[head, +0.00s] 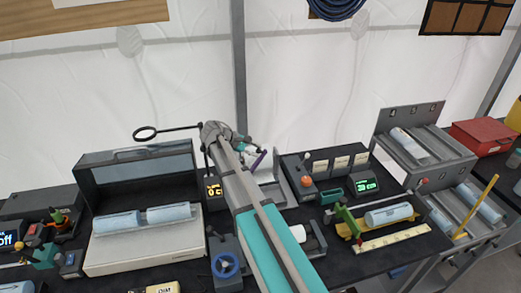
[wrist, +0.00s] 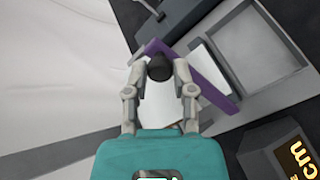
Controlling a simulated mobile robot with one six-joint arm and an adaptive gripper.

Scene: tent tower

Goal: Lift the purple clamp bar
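The purple clamp bar (head: 259,161) is a thin slanted bar at a small white-and-grey device in the middle of the bench in the head view. In the wrist view the bar (wrist: 213,73) runs diagonally along a white plate, with a round black knob (wrist: 160,68) near its upper-left end. My gripper (wrist: 160,64) has its fingers apart, one on each side of the knob; whether they touch it is unclear. In the head view my gripper (head: 247,147) is just above and left of the bar, and my arm hides part of the device.
A switch box (head: 305,180) and green display (head: 363,185) stand to the right.

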